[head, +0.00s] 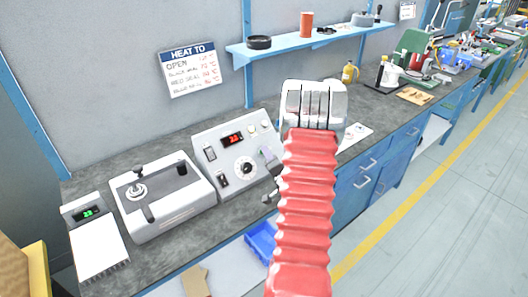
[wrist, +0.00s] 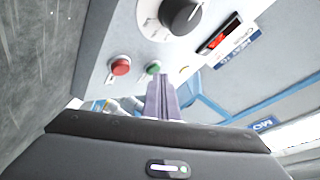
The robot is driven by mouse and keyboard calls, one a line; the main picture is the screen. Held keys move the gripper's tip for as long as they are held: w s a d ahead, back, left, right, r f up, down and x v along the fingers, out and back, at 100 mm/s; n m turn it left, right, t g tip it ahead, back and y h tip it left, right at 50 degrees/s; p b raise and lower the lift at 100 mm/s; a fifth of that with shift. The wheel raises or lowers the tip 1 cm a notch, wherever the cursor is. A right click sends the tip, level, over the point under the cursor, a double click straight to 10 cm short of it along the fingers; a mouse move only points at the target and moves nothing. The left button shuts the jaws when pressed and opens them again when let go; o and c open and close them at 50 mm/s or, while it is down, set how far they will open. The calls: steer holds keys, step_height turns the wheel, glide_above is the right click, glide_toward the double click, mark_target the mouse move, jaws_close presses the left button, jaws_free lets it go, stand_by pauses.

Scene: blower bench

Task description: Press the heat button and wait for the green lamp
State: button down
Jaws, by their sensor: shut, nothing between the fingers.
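The control panel (head: 215,160) is a light grey sloped box on the bench, with a red-digit display (head: 232,139) and a black dial (head: 246,168). In the wrist view a red round button or lamp (wrist: 120,66) and a green one (wrist: 153,67) sit below the dial (wrist: 182,14). A small yellow one (wrist: 184,70) is to their right. My gripper (head: 267,156) is shut and empty at the panel's right side. In the wrist view its fingertips (wrist: 164,80) are close to the green one; contact cannot be told. No lamp can be clearly told as lit.
A grey device with a joystick-like knob (head: 137,188) and a scale (head: 97,250) with a green readout stand left of the panel. A sign (head: 190,68) hangs on the wall. A blue shelf (head: 300,42) is above the bench. A blue bin (head: 261,243) is below.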

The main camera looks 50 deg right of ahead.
steer(key=shift+s, duration=0.1)
stand_by(0.3)
steer(key=shift+s+a+r, duration=0.15)
steer(key=shift+s+r, duration=0.3)
steer(key=shift+r, duration=0.1)
steer(key=shift+s+r, duration=0.1)
steer(key=shift+s+a+r, duration=0.2)
steer(key=shift+s+r, duration=0.65)
steer(key=shift+s+a+r, duration=0.15)
steer(key=shift+s+r, duration=0.65)
steer(key=shift+w, duration=0.15)
